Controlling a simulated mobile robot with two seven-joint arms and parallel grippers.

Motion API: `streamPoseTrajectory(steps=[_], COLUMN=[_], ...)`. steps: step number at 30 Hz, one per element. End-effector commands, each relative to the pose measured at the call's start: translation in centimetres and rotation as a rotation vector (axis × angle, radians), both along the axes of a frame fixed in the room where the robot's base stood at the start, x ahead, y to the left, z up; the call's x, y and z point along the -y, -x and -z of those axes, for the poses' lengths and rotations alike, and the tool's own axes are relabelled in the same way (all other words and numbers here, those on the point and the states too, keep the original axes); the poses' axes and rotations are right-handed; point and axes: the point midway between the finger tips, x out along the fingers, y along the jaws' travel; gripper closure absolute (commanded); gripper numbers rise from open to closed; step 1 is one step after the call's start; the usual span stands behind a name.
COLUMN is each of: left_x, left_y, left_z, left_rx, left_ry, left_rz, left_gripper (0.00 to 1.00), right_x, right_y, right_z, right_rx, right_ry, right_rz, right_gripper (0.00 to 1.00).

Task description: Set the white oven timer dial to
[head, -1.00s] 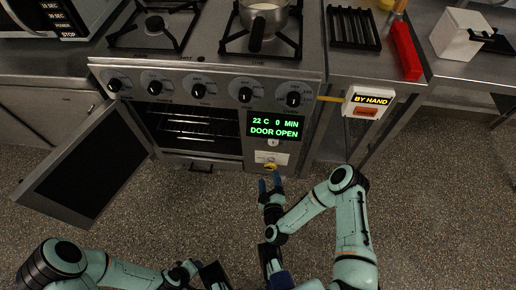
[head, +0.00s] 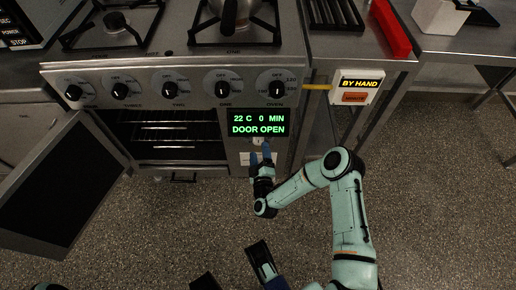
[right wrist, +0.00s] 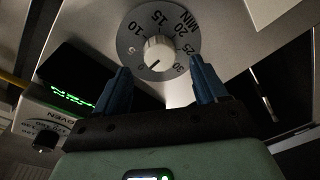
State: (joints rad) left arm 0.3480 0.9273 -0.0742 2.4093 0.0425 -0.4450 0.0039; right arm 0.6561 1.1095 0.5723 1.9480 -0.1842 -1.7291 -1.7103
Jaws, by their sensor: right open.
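The white oven timer dial (head: 258,141) is on the oven front just below the green display (head: 258,123), which reads 22 C, 0 MIN, DOOR OPEN. In the right wrist view the dial's white knob (right wrist: 158,50) sits on a grey round scale marked in minutes, and its dark mark points to the lower left, near 0. My right gripper (head: 260,155) is open just in front of and below the dial. In the wrist view its blue fingers (right wrist: 161,84) are apart, one on each side of the knob's lower part. I cannot tell whether they touch it.
The oven door (head: 55,190) hangs open at the left. A row of black knobs, including the oven knob (head: 277,89), runs above the display. A BY HAND box (head: 357,87) is at the right. A pot (head: 236,12) is on the stove. The floor in front is clear.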

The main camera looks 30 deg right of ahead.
Motion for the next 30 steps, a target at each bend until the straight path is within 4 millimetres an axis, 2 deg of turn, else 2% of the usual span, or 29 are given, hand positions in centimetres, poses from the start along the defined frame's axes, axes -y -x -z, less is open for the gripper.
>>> streamPoseTrajectory(steps=[6,17,18,20,21,23,30], left_x=[-0.2,-0.2,-0.2,-0.2,-0.2,-0.2,-0.2], left_y=[1.7,2.1,2.1,2.1,2.1,2.1,1.7], left_z=[0.9,1.0,1.0,1.0,1.0,1.0,0.8], left_rx=[-0.057,-0.070,-0.070,-0.069,-0.069,-0.068,-0.057], left_ry=[0.004,0.005,0.005,0.004,0.004,0.005,0.004], left_rz=[-0.006,-0.007,-0.007,-0.007,-0.007,-0.006,-0.005], left_gripper=[0.57,0.57,0.57,0.57,0.57,0.57,0.57], right_x=[1.2,1.4,1.4,1.4,1.4,1.4,1.4], right_y=[-2.4,-2.9,-2.9,-2.9,-2.9,-2.9,-2.9], right_z=[0.1,0.0,0.0,0.0,0.0,0.0,-0.1], right_rx=[0.000,-0.001,-0.001,-0.001,-0.001,-0.001,0.005], right_ry=[0.000,0.001,0.000,0.000,0.000,0.000,-0.010], right_rz=[0.001,-0.001,-0.001,-0.001,-0.001,-0.001,-0.001], right_gripper=[0.28,0.28,0.35,0.54,0.67,0.84,0.84])
